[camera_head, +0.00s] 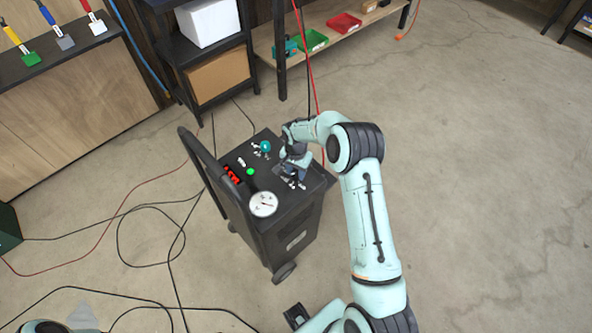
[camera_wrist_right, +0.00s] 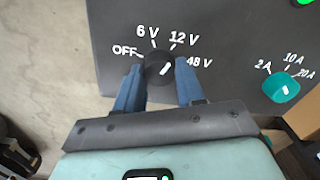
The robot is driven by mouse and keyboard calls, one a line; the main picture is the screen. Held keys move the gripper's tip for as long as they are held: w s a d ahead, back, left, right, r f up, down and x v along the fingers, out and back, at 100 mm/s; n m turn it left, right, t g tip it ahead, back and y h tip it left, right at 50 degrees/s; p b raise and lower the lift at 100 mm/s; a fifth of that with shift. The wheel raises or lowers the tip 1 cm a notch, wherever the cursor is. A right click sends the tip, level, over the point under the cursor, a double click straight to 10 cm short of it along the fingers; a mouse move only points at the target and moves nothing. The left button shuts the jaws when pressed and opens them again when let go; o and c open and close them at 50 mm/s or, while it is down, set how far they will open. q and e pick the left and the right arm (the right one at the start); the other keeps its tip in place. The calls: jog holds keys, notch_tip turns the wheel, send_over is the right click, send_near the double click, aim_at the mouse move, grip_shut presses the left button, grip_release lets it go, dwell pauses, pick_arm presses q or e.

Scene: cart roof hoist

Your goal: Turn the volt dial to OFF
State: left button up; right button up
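The volt dial (camera_wrist_right: 157,67) is a black round knob on the cart's dark top, seen in the right wrist view. OFF, 6 V, 12 V and 48 V are printed around it. Its white pointer mark slants up and right, toward the 12 V to 48 V side, away from OFF. My right gripper (camera_wrist_right: 160,75) has its two blue fingers on either side of the knob, close to its edges; I cannot tell whether they touch it. In the head view my right gripper (camera_head: 293,173) is over the cart top and hides the dial. My left gripper cannot be made out.
Cables lie on the floor at left; the floor at right is clear.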

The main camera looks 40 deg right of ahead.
jog(key=shift+c, duration=0.6)
pick_arm(q)
jog(key=shift+f, duration=0.1)
pick_arm(e)
jog(key=shift+n, duration=0.3)
jog(key=n, duration=0.3)
jog(key=shift+n+b, duration=0.3)
jog(key=shift+b, duration=0.1)
jog(key=n, duration=0.5)
jog(key=shift+b, duration=0.3)
jog(key=n, duration=0.5)
jog(key=shift+n, duration=0.4)
pick_arm(q)
jog(key=shift+s+f, duration=0.45)
jog(key=shift+f, duration=0.3)
pick_arm(e)
jog(key=n, duration=0.4)
jog(key=shift+n, duration=0.4)
